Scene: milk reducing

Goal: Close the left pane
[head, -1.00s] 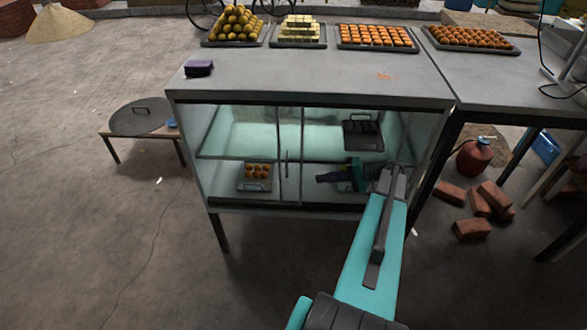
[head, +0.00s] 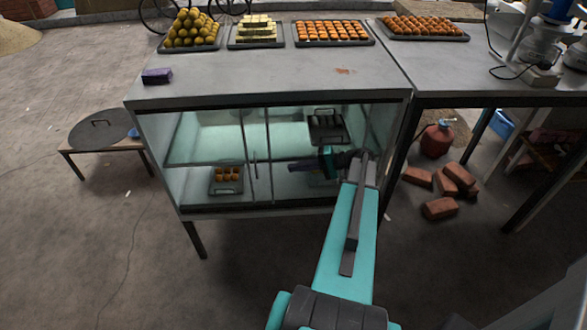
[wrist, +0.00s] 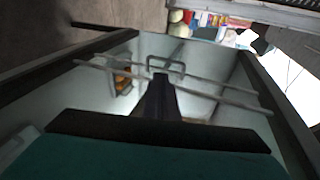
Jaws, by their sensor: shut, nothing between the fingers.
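The glass-fronted case (head: 165,205) stands ahead in the head view. Two upright frame bars cross its front left of centre, with a slim vertical handle (head: 255,165) between them. The left pane (head: 205,150) covers the part left of these bars; its exact edges are hard to tell through the glass. My gripper (head: 292,166) is shut and empty. It points left at the lower right part of the case, a short way right of the handle, apart from it. In the wrist view the dark gripper tip (wrist: 160,82) shows over the case interior.
A tray of orange sweets (head: 226,182) sits low inside the case, and a dark tray (head: 327,127) sits on its upper shelf. Several sweet trays and a purple box (head: 157,76) are on top. Bricks (head: 440,208) lie right. The floor left in front is free.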

